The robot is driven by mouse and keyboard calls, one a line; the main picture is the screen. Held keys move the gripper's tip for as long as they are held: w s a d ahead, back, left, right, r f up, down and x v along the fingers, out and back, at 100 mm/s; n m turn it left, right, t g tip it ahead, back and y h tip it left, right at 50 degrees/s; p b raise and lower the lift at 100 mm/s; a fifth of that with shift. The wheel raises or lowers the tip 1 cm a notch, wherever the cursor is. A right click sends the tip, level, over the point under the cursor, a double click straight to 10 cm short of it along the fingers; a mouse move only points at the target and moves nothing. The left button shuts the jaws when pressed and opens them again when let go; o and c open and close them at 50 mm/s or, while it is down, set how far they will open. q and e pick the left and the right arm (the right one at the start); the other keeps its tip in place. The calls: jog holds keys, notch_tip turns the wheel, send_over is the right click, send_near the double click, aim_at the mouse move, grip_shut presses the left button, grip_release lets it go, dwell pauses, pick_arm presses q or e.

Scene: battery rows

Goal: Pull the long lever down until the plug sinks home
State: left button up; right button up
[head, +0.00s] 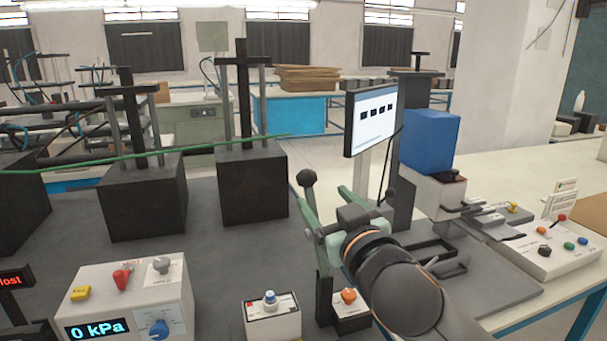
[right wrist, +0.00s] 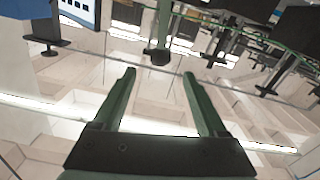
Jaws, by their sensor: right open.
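The long lever stands upright in the middle of the head view, with a round black knob (head: 306,178) on top and its lower part running down beside my gripper. My right gripper (head: 321,194) is open, its two green fingers near the lever's upper part. In the right wrist view, the lever's knob (right wrist: 160,57) and rod (right wrist: 164,22) appear between the lines of the open fingertips (right wrist: 159,74) and a little beyond them. Nothing is seen held. I cannot make out the plug; my right arm covers part of the area behind. My left gripper is not in view.
A white box with a 0 kPa display (head: 97,328) stands at front left. A monitor (head: 372,120) and blue block (head: 429,138) stand behind. Dark presses (head: 252,185) fill the left.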

jog(key=p+x, duration=0.2)
jog(key=x, duration=1)
jog(key=shift+w+a, duration=0.15)
jog(key=shift+f, duration=0.1)
grip_shut()
dwell(0.3)
dwell(0.9)
